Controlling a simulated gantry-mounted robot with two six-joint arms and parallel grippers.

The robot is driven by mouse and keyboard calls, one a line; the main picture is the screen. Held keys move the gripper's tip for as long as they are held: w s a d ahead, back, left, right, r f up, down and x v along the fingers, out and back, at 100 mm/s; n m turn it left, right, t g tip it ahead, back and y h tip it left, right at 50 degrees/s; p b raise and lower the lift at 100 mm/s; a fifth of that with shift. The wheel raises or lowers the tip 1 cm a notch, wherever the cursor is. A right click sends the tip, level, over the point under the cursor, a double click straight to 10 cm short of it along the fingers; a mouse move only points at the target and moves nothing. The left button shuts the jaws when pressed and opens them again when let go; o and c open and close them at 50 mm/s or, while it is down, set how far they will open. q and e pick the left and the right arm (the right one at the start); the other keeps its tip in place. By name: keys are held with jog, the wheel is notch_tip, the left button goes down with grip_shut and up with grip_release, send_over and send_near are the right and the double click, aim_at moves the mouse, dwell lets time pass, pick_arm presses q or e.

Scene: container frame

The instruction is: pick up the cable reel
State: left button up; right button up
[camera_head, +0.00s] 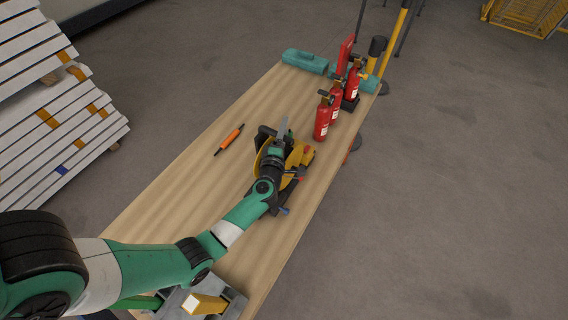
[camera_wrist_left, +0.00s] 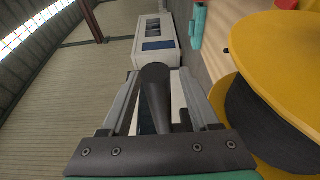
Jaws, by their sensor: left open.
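The cable reel has yellow discs (camera_head: 261,160) and sits on the wooden table, partly hidden by my left arm. In the left wrist view its yellow rim (camera_wrist_left: 270,60) and dark core fill the right side, close beside the gripper. My left gripper (camera_head: 282,132) is at the reel in the head view. In the left wrist view its two fingers (camera_wrist_left: 157,78) are apart, with a dark round bar (camera_wrist_left: 157,100) between them. I cannot tell whether the fingers touch the bar or whether it belongs to the reel. My right gripper does not show.
The wooden table (camera_head: 185,175) holds an orange screwdriver-like tool (camera_head: 229,139) left of the reel. The table's left part is mostly clear. Stacked white boards (camera_head: 50,110) are at the left.

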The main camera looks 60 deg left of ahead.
pick_arm(q)
grip_shut()
dwell(1.2)
jog(key=shift+r, duration=0.2)
